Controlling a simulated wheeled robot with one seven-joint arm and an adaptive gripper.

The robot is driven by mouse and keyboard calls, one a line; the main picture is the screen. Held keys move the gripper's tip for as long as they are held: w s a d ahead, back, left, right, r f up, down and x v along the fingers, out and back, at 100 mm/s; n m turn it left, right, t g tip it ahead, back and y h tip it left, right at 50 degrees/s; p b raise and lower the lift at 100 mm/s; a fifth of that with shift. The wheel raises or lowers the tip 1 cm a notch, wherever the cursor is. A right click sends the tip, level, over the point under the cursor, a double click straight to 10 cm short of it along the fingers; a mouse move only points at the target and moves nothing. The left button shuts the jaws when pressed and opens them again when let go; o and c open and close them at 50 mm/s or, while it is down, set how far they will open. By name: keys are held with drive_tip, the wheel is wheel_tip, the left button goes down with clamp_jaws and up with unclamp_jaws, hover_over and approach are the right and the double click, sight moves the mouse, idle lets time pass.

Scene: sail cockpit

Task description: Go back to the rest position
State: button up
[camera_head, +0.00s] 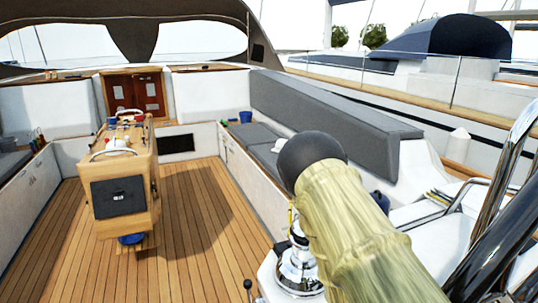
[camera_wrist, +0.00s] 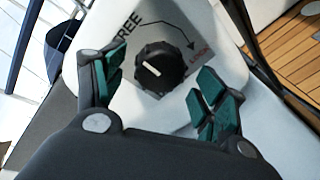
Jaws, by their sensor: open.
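My gripper (camera_wrist: 160,82) is open in the wrist view, with teal pads on its two fingers. Between and beyond the fingers is a black round knob (camera_wrist: 160,68) with a short white mark slanting toward the upper left. The fingers are on either side of the knob, and I see no clear contact. My gripper cannot be made out in the head view.
A wooden steering console (camera_head: 125,195) stands at left on the teak deck (camera_head: 190,220). A long grey bench backrest (camera_head: 320,110) runs along the right. Chrome rails (camera_head: 490,195) and a chrome winch (camera_head: 298,268) are close by. The deck right of the console is clear.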

drive_tip(key=shift+x, duration=1.5)
